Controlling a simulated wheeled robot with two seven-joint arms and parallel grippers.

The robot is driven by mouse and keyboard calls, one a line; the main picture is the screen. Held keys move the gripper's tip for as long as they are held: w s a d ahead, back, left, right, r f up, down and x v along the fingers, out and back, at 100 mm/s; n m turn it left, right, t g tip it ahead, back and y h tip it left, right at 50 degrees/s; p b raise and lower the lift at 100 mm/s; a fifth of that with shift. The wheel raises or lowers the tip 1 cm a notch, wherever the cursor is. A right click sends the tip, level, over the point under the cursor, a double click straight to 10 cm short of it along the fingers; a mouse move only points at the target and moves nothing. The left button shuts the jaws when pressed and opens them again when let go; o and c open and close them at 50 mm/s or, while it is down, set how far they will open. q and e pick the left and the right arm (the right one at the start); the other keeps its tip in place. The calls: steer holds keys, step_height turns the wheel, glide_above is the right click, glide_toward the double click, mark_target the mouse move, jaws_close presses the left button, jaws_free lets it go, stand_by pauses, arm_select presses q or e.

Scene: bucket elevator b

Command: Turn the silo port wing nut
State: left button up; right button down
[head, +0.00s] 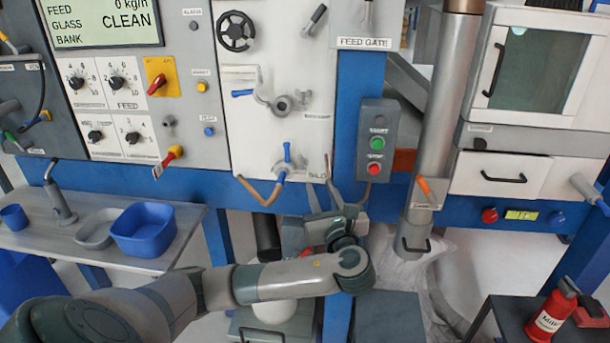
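The silo port (287,168) is a grey fitting low on the white panel, beside the SILO label. The wing nut's wings are too small to make out clearly. My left gripper (317,187) is just below and right of the port, fingers pointing up and spread apart, with nothing visible between them. It appears apart from the port. My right gripper is not in view.
A similar grey port (282,103) with a blue lever sits higher on the panel. The START/STOP box (376,140) and a vertical metal pipe (435,120) stand to the right. A shelf (62,235) with a blue tub (145,228) is at left.

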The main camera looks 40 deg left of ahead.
mark_target(304, 161)
arm_select(q)
steer(key=shift+s+d+f+m+h, duration=0.15)
steer(key=shift+s+f+m, duration=0.1)
steer(key=shift+s+f, duration=0.2)
steer(key=shift+s+d+f+m+h, duration=0.15)
steer(key=shift+s+f+m, duration=0.1)
steer(key=shift+s+f, duration=0.2)
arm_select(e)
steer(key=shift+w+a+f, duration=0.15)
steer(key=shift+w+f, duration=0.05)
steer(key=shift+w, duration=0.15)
arm_select(q)
steer(key=shift+w+a, duration=0.1)
